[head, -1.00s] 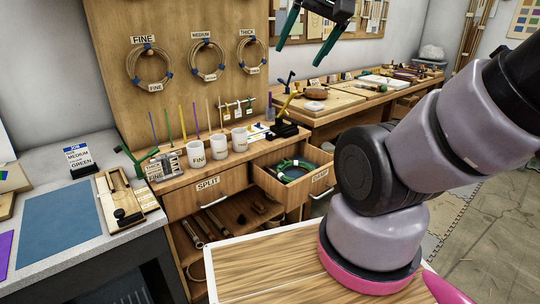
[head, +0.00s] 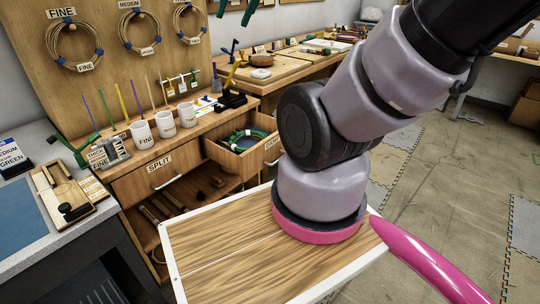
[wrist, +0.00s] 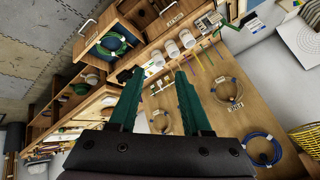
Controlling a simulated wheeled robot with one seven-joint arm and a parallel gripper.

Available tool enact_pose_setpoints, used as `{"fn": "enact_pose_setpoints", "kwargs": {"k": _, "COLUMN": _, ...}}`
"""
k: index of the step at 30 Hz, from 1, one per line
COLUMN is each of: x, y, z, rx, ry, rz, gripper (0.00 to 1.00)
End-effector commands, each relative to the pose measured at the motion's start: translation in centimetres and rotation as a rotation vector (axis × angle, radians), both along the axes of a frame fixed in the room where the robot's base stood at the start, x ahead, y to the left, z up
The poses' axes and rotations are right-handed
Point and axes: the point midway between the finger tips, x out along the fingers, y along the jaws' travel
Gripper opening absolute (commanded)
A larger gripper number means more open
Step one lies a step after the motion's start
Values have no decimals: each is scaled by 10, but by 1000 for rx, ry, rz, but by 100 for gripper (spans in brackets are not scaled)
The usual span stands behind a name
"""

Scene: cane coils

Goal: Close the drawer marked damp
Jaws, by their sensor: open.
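The damp drawer (head: 242,153) stands pulled out at the right end of the wooden bench, with its label (head: 271,143) on the front. A green coil and a dark lining show inside it. It also shows in the wrist view (wrist: 92,38), at upper left in a turned picture, with its handle facing out. My gripper (wrist: 158,73) is open and empty, its two green fingers spread in front of the bench and board. In the head view only its fingertips (head: 236,8) show at the top edge, well above the drawer and apart from it.
The split drawer (head: 160,172) beside it is shut. White cups (head: 165,124) and several upright sticks stand on the bench top. A black stand (head: 231,99) sits behind the open drawer. Wire coils hang on the board. Open floor (head: 450,190) lies to the right.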

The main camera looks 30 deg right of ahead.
Motion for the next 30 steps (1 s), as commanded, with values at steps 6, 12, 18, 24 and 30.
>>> {"fn": "enact_pose_setpoints", "kwargs": {"k": 6, "x": 30, "y": -5, "z": -23, "rx": 83, "ry": 173, "rz": -52, "gripper": 0}}
{"fn": "enact_pose_setpoints", "kwargs": {"k": 12, "x": 73, "y": -16, "z": -58, "rx": 240, "ry": 386, "rz": -123, "gripper": 0}}
{"fn": "enact_pose_setpoints", "kwargs": {"k": 18, "x": 114, "y": -35, "z": -99, "rx": 435, "ry": 564, "rz": -201, "gripper": 0}}
{"fn": "enact_pose_setpoints", "kwargs": {"k": 24, "x": 152, "y": -62, "z": -148, "rx": 666, "ry": 699, "rz": -287, "gripper": 0}}
{"fn": "enact_pose_setpoints", "kwargs": {"k": 30, "x": 184, "y": -97, "z": -206, "rx": 920, "ry": 786, "rz": -382, "gripper": 0}}
